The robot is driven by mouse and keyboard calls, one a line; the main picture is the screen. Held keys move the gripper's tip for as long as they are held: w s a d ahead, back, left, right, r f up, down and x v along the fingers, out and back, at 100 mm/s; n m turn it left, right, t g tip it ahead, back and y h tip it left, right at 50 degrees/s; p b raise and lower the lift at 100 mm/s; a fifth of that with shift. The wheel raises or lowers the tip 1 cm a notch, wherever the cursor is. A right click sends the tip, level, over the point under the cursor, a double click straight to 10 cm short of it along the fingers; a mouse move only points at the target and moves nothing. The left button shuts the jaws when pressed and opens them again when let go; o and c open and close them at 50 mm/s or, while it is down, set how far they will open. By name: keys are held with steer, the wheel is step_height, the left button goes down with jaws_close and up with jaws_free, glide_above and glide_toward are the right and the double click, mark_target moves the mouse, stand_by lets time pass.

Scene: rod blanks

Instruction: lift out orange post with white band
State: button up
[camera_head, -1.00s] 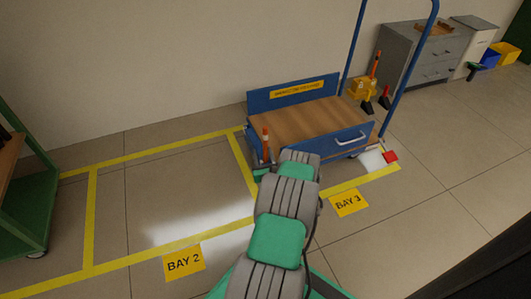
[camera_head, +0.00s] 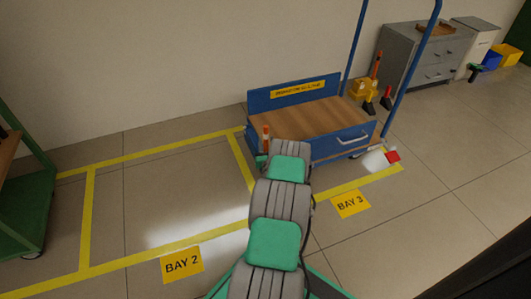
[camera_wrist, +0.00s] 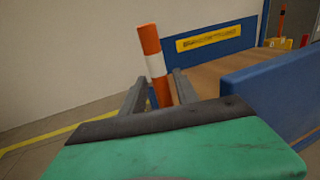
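The orange post with a white band (camera_wrist: 155,64) stands close in front of my gripper in the wrist view, leaning in the picture. In the head view the post (camera_head: 265,133) shows at the left end of the blue cart, its lower part hidden by my arm. My gripper (camera_wrist: 160,76) has its two grey fingers on either side of the post, with a narrow gap to each. It looks open around the lower part of the post. The post's foot and any holder are hidden by the green gripper body.
The blue cart (camera_head: 347,141) has a brown deck and a raised front panel. A yellow block (camera_head: 363,90) with an orange post stands behind it at right, near a grey cabinet (camera_head: 408,65). A green rack (camera_head: 30,215) is at left. Bay 2's floor is clear.

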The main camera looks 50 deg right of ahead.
jaws_close()
steer(key=shift+r, duration=0.1)
step_height(320, 180, up, 18)
steer(key=p, duration=0.8)
steer(key=shift+p, duration=0.4)
